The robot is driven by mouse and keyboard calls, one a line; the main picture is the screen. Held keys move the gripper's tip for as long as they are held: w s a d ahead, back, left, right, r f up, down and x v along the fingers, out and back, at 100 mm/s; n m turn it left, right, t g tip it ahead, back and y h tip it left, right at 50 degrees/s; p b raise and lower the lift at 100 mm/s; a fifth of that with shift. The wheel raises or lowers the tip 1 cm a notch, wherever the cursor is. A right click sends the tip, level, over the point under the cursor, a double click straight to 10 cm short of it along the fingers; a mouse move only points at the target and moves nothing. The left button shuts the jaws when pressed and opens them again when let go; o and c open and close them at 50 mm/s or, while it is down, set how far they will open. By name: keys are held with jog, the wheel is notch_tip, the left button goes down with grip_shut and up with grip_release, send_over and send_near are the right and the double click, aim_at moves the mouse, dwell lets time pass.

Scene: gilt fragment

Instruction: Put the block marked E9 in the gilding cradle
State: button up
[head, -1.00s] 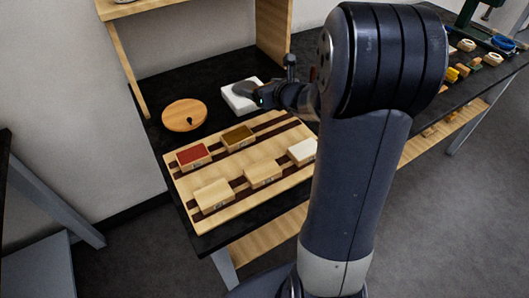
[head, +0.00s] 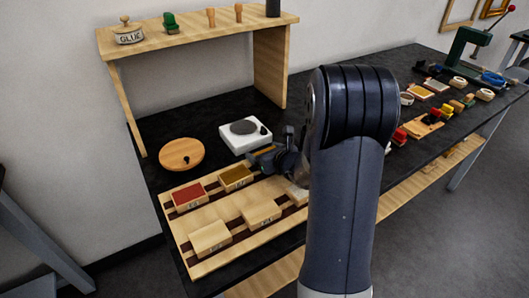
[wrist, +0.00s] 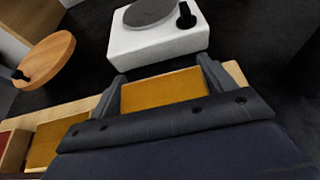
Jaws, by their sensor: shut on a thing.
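My gripper (head: 262,160) is at the back edge of the slatted wooden board (head: 262,236), right of an ochre-topped block (head: 236,177). In the wrist view its two fingers (wrist: 160,84) stand either side of another ochre-topped block (wrist: 162,90), shut on it. The held block's mark is not visible, so I cannot tell if it is E9. A red-topped block (head: 188,196), two plain blocks (head: 210,237) (head: 261,213) and a pale block (head: 298,194), partly hidden by my arm, sit on the board. Their marks are too small to read. I cannot identify the gilding cradle for certain.
A white scale (head: 244,141) with a grey disc stands just behind the board. A round wooden disc (head: 181,154) lies left of it. A shelf (head: 200,35) holds a glue pot. Several small coloured items (head: 448,108) crowd the right of the black bench.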

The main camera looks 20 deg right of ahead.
jog(key=shift+f, duration=0.2)
jog(key=o, duration=1)
jog(key=shift+r, duration=0.1)
jog(key=shift+r, duration=0.1)
